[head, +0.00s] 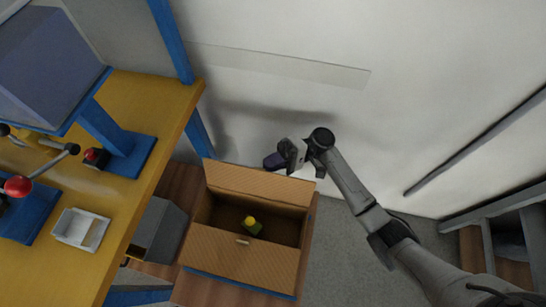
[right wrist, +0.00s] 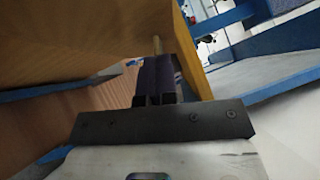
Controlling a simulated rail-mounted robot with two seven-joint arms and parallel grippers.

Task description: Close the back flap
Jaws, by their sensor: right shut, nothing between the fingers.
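An open brown cardboard box (head: 205,212) stands low beside the workbench in the head view. Its back flap (head: 258,183) stands raised and tilted along the far edge. A front panel or flap (head: 240,262) lies on the near side. A small green and yellow object (head: 251,226) is inside. My right gripper (head: 273,161) is shut and empty, just behind the back flap's upper edge. The right wrist view shows its dark fingers (right wrist: 160,75) together, close to a brown surface (right wrist: 80,45); contact cannot be told. My left gripper is out of view.
A yellow workbench (head: 175,105) with blue posts stands to the left. On it are a white tray (head: 80,229) and a red-knobbed lever (head: 18,186). A grey bin (head: 158,232) is left of the box. A pale wall (head: 400,130) rises behind; grey floor (head: 345,265) lies right.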

